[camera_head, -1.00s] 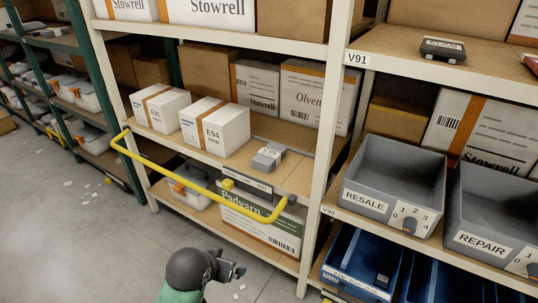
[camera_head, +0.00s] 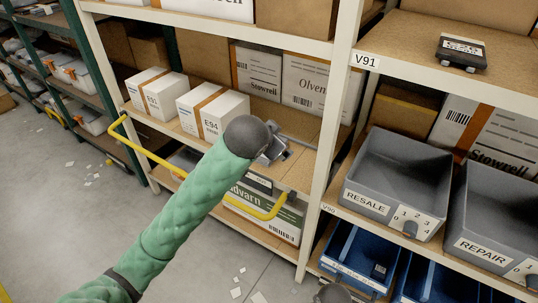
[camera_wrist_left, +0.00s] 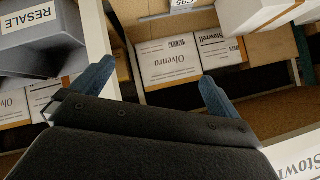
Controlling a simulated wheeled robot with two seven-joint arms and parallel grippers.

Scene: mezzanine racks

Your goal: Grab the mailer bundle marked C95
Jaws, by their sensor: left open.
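The mailer bundle on the middle shelf is hidden, or nearly so, behind my left gripper (camera_head: 276,149) in the head view. In the left wrist view, a white label reading C95 (camera_wrist_left: 181,3) is cut by the top edge, and little of the bundle itself shows. My left gripper is over the front part of that shelf, to the right of the E94 box (camera_head: 212,115). Its two blue fingers are spread apart in the left wrist view (camera_wrist_left: 153,84), with nothing between them. I cannot tell whether they touch the bundle. My right gripper's fingers do not show.
The E91 box (camera_head: 155,94) stands left of E94. A yellow rail (camera_head: 150,156) runs in front. A white upright (camera_head: 326,140) separates this bay from the RESALE bin (camera_head: 400,180) and REPAIR bin (camera_head: 495,225).

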